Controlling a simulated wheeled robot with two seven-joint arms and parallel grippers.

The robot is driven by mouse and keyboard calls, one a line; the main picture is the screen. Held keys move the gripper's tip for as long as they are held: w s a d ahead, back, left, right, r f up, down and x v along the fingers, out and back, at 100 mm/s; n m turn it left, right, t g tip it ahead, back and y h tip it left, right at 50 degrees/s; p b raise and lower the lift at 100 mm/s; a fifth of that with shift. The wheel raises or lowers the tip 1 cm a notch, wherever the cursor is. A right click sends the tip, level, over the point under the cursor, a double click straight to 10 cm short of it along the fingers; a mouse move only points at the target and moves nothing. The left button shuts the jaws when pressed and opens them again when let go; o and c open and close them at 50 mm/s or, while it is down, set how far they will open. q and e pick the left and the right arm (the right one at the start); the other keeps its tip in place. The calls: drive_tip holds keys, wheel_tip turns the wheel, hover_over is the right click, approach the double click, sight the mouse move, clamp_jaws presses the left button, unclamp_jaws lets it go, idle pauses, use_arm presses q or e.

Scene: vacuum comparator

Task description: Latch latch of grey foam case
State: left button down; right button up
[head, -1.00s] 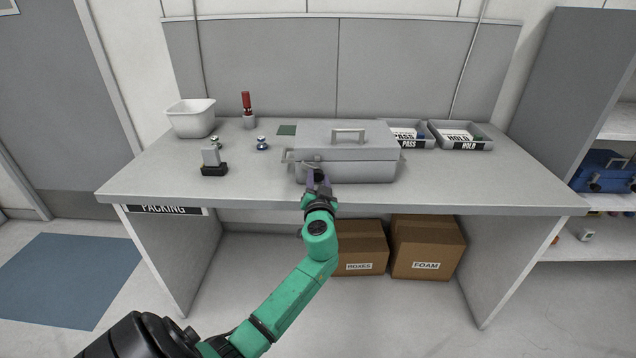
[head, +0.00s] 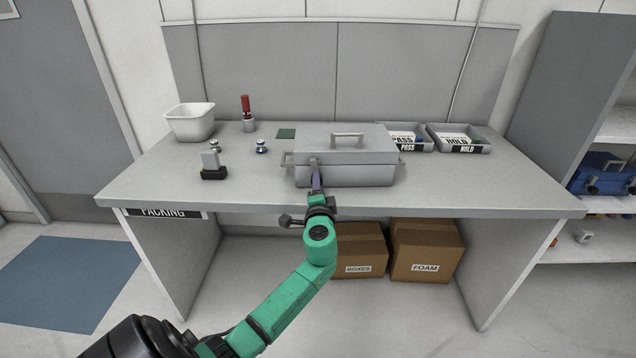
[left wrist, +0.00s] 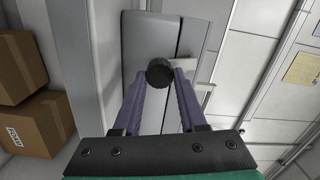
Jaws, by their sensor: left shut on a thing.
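The grey foam case (head: 362,173) stands on the bench with its lid down and its carry handle (head: 347,136) on top. Its latch (head: 313,164) is on the left part of the front face and looks upright against it. My left gripper (head: 316,180) reaches the latch from the front. In the left wrist view its purple fingers (left wrist: 160,78) are shut on a black round knob (left wrist: 160,73), which seems to be the latch's end. The knob lies close to the lid seam. The fingers partly hide the latch, and whether it is fully engaged cannot be told. My right gripper is out of view.
On the bench (head: 450,190) stand a white bin (head: 190,124), a red-handled tool (head: 246,108), a small black-based block (head: 212,165), and trays marked PASS (head: 408,147) and HOLD (head: 466,148). Cardboard boxes (head: 428,250) sit underneath.

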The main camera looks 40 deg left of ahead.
use_arm(q)
drive_tip(key=shift+f+m+p, duration=0.15)
drive_tip(key=shift+m+p, duration=0.15)
drive_tip(key=shift+m, duration=0.9)
drive_tip(key=shift+c, duration=2.2)
unclamp_jaws()
drive_tip(key=b+v, duration=0.1)
drive_tip(key=v, duration=1.3)
drive_tip(key=shift+s+d, duration=0.2)
